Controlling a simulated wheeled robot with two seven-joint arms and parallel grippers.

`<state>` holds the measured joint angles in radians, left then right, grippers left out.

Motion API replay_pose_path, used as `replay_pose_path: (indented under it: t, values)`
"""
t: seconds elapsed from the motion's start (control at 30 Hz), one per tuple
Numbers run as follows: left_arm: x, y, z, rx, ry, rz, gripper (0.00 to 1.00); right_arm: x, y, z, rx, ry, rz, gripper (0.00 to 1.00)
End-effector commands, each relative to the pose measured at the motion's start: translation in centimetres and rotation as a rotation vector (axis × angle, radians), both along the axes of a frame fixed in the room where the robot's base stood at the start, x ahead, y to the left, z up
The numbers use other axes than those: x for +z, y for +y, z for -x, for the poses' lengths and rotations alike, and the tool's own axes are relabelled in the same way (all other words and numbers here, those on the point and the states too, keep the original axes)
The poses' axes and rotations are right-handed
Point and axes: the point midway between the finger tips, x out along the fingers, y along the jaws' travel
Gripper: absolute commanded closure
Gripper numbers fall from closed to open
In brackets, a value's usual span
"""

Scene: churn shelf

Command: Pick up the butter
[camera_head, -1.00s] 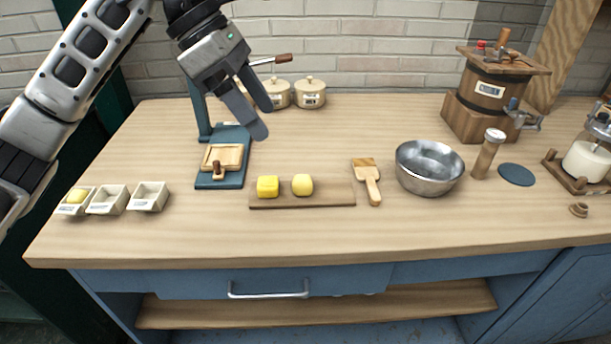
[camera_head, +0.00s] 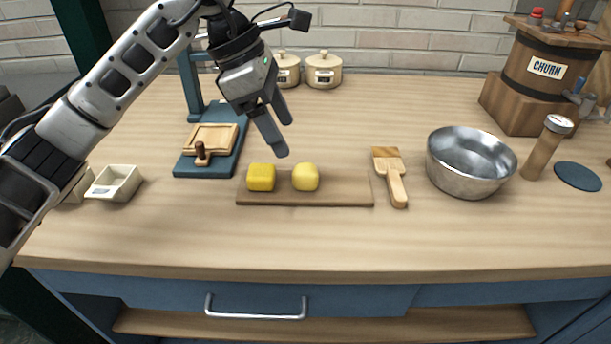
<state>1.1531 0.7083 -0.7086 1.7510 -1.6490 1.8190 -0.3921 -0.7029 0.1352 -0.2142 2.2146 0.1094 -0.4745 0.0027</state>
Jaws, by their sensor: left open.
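Two yellow butter pieces sit on a brown wooden board in the head view. The left piece of butter (camera_head: 261,177) is block-shaped, and the right piece of butter (camera_head: 305,177) is rounder and paler. The board (camera_head: 345,190) lies near the middle of the counter. My left gripper (camera_head: 280,138) is open and empty, pointing down, above and just behind the two pieces, apart from both. My right gripper is not in view.
A blue press stand (camera_head: 228,150) with a wooden mould (camera_head: 212,138) is left of the board. A wooden paddle (camera_head: 390,175) and metal bowl (camera_head: 468,165) are to the right. Two lidded crocks (camera_head: 323,72) stand behind. Small cream trays (camera_head: 114,183) are at left, partly hidden by my arm.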

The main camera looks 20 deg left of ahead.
Motion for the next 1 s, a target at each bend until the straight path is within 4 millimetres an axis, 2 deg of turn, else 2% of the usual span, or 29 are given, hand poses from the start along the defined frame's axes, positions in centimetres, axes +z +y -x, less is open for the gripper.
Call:
replay_pose_path:
  t: [0.1,0.37,0.7,0.97,1.0]
  values:
    - [-2.1,-0.8,-0.2,-0.001,0.003,0.001,0.34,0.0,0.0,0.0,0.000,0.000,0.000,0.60]
    - [-3.9,-1.6,-0.4,-0.001,-0.001,0.001,0.34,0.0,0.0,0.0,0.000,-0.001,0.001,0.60]
    - [-8.2,-3.0,-0.8,-0.001,0.001,0.001,0.34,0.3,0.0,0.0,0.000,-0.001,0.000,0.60]
    - [-8.5,-3.0,-0.9,-0.001,-0.001,0.000,0.34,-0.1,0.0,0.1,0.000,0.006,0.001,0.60]
    - [-8.5,-3.0,-0.9,-0.001,-0.001,0.000,0.36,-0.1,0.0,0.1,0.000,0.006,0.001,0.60]
